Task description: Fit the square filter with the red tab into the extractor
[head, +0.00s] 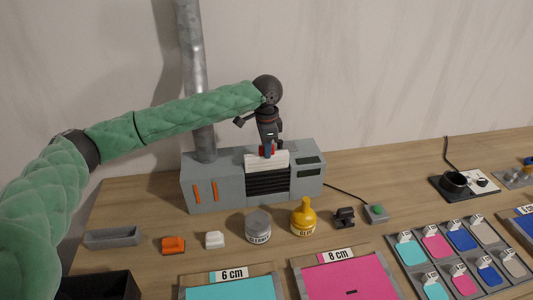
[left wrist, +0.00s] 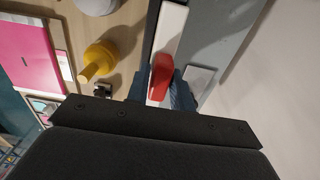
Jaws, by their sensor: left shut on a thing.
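The grey extractor (head: 228,184) stands at the back of the table against the wall, with a metal duct rising behind it. My left gripper (head: 268,150) points down over the extractor's top and is shut on the red tab (left wrist: 161,80) of the white filter (head: 262,163). The filter is at the extractor's upper front, above the dark louvres (head: 268,183). In the left wrist view the white filter (left wrist: 169,30) runs beside the grey housing (left wrist: 218,35). How deep the filter sits in the extractor is not clear. My right gripper is not in view.
In front stand an orange block (head: 173,245), a white block (head: 214,240), a grey jar (head: 258,226), a yellow glue bottle (head: 303,217), a small black device (head: 344,217) and a green button box (head: 376,212). Colored sheets and trays fill the front and right.

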